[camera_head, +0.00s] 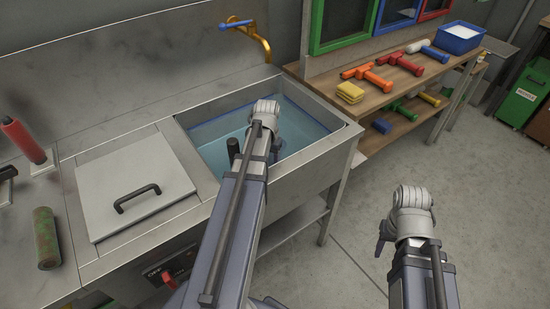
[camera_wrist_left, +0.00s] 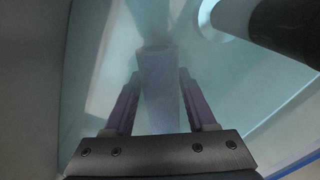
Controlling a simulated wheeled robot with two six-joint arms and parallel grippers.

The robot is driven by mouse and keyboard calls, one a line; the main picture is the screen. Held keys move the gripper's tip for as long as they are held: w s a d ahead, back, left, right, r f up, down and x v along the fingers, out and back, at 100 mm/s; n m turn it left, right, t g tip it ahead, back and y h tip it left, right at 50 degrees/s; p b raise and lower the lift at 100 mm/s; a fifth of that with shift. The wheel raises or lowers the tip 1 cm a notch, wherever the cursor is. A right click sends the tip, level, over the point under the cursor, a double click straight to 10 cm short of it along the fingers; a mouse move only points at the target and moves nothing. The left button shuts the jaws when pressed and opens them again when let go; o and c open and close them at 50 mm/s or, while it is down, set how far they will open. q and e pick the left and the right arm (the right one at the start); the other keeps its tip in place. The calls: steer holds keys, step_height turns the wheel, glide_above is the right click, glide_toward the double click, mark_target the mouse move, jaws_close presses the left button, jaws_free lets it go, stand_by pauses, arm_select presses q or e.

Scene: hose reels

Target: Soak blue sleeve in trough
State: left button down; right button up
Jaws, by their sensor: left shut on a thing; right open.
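The trough (camera_head: 318,172) is a steel basin of blue water (camera_head: 215,152) in the head view. My left arm reaches down into it. My left gripper (camera_wrist_left: 158,76) shows in the left wrist view with purple fingers shut on the sides of the blue sleeve (camera_wrist_left: 160,95), a pale blue-grey tube. The sleeve appears to be in the water, with its open end pointing away from the gripper. In the head view my arm hides the sleeve. My right gripper (camera_head: 383,244) is open, apart from the trough over the floor, and mostly hidden by its wrist.
A brass tap (camera_head: 258,40) rises behind. A lid with a black handle (camera_head: 137,198) lies left of the trough. A wooden bench (camera_head: 395,82) with tools stands at right.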

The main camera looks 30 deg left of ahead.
step_height(320, 180, up, 18)
steer(key=p, duration=1.7)
